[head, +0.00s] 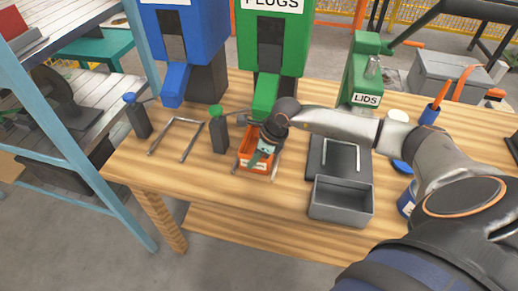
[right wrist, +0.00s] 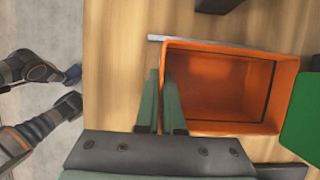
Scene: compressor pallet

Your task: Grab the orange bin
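The orange bin (head: 244,160) sits on the wooden table below the green PLUGS dispenser. It also shows in the right wrist view (right wrist: 225,90), where its inside looks empty. My right gripper (head: 264,152) reaches down at the bin. In the right wrist view my right gripper's green fingers (right wrist: 161,85) stand close together on either side of the bin's left wall, one outside and one inside. They look shut on that wall, though the contact itself is hidden. My left gripper is not in view.
A grey bin (head: 341,202) stands to the right, in front of a dark stand. An empty metal frame (head: 176,138) is to the left. Blue (head: 186,40) and green (head: 268,40) dispensers stand behind, with the LIDS dispenser (head: 362,70) further right. The table front is clear.

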